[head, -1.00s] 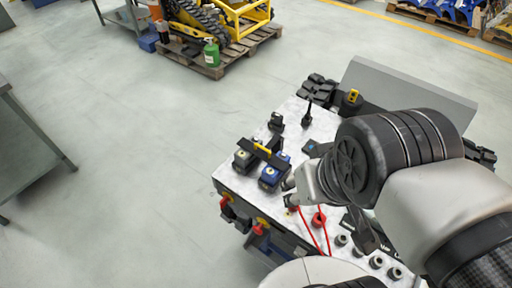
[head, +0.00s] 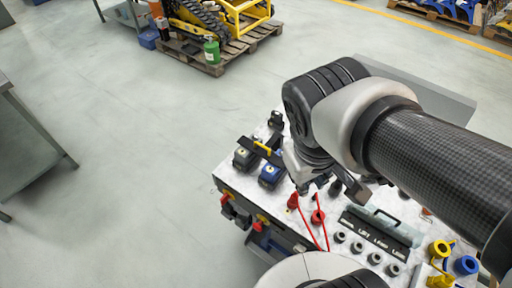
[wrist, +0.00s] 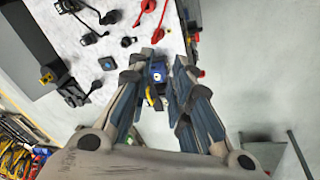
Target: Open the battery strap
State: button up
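A black strap with a yellow part (head: 262,147) lies across the batteries on the light carrier top. A blue battery (head: 270,176) and a dark battery (head: 244,159) stand beside it. In the wrist view, the blue battery (wrist: 157,72) shows between the fingers of my gripper (wrist: 158,78), and a yellow strip (wrist: 150,98) shows below it. My gripper is open and empty. In the head view it is right of the blue battery, partly hidden by my arm. I cannot tell its exact height, and the strap is partly hidden in the wrist view.
Red plugs with red cables (head: 318,216), several grey knobs (head: 357,247) and a dark labelled panel (head: 375,234) sit on the carrier top. Yellow (head: 440,249) and blue (head: 466,265) rings lie at its right.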

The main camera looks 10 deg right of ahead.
jog(key=w+f+n+h, duration=0.1)
jog(key=w+n, duration=0.1)
jog(key=w+f+n+g+h+p, duration=0.1)
jog(key=w+n+h, duration=0.1)
jog(key=w, duration=0.1)
jog(key=w+f+n+g+h+p, duration=0.1)
jog(key=w+f, duration=0.1)
jog(key=shift+w+d+n+h, duration=0.2)
jog(key=shift+w+n+h, duration=0.1)
jog(key=shift+n, duration=0.1)
grip_shut()
jog(key=w+a+f+n+t+h+p, duration=0.1)
jog(key=w+a+f+n+t, duration=0.25)
jog(key=f+n, duration=0.35)
jog(key=w+a+f+n+t+h+p, duration=0.25)
jog(key=w+a+f+n, duration=0.2)
jog(key=f, duration=0.35)
jog(key=w+a+f+n+t+h+p, duration=0.1)
jog(key=w+a+f+n+t, duration=0.25)
jog(key=f+n, duration=0.4)
jog(key=shift+m, duration=0.5)
jog(key=x, duration=0.4)
jog(key=f+b+x, duration=0.1)
jog(key=x, duration=0.3)
jog(key=shift+w+d+f, duration=0.1)
jog(key=shift+f, duration=0.2)
